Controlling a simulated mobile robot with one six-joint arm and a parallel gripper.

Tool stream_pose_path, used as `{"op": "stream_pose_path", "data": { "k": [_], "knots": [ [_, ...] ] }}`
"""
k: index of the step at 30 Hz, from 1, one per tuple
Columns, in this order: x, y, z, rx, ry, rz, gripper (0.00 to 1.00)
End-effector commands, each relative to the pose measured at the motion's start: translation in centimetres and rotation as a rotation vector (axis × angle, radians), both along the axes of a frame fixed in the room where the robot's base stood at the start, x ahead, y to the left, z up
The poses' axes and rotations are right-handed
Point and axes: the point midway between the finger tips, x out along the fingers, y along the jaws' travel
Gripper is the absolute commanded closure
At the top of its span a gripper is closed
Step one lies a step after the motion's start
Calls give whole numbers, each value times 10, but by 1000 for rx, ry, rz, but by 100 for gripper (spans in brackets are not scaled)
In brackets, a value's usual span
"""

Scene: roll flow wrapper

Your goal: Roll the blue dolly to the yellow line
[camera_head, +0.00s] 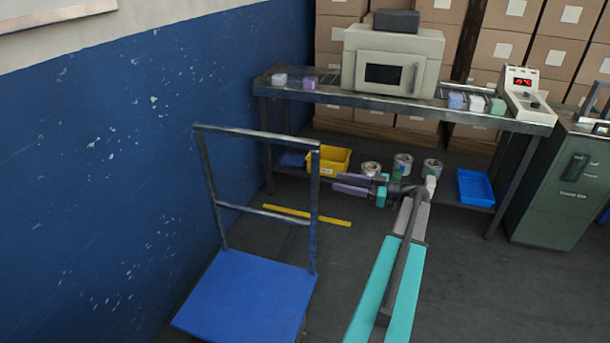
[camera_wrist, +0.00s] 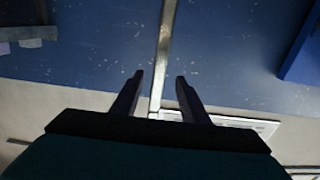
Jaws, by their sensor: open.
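The blue dolly (camera_head: 247,296) stands on the floor at the lower left in the head view, its grey metal handle frame (camera_head: 314,225) upright at its far end. The yellow line (camera_head: 290,213) lies on the floor behind the frame, partly seen through it. My gripper (camera_head: 338,183) is open and empty, its fingers pointing left at the frame's right post, with a small gap to it in the head view. In the wrist view a metal bar (camera_wrist: 165,45), seemingly that post, shows between the open fingers (camera_wrist: 160,76); its depth is hard to tell.
A blue wall (camera_head: 100,150) runs close along the dolly's left. A workbench (camera_head: 400,103) with a machine (camera_head: 392,60) stands beyond the line. Its lower shelf holds a yellow bin (camera_head: 328,161), several cans and a blue tray (camera_head: 475,187). A green cabinet (camera_head: 555,190) is at right.

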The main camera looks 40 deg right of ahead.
Motion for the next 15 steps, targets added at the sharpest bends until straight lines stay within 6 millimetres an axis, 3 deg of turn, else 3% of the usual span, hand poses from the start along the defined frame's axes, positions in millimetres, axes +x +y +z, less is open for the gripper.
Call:
{"op": "stream_pose_path", "data": {
  "k": [8, 15],
  "knots": [
    [9, 5, 0, 1, 0, 2, 59],
    [34, 18, 0, 2, 1, 2, 59]
  ]
}}
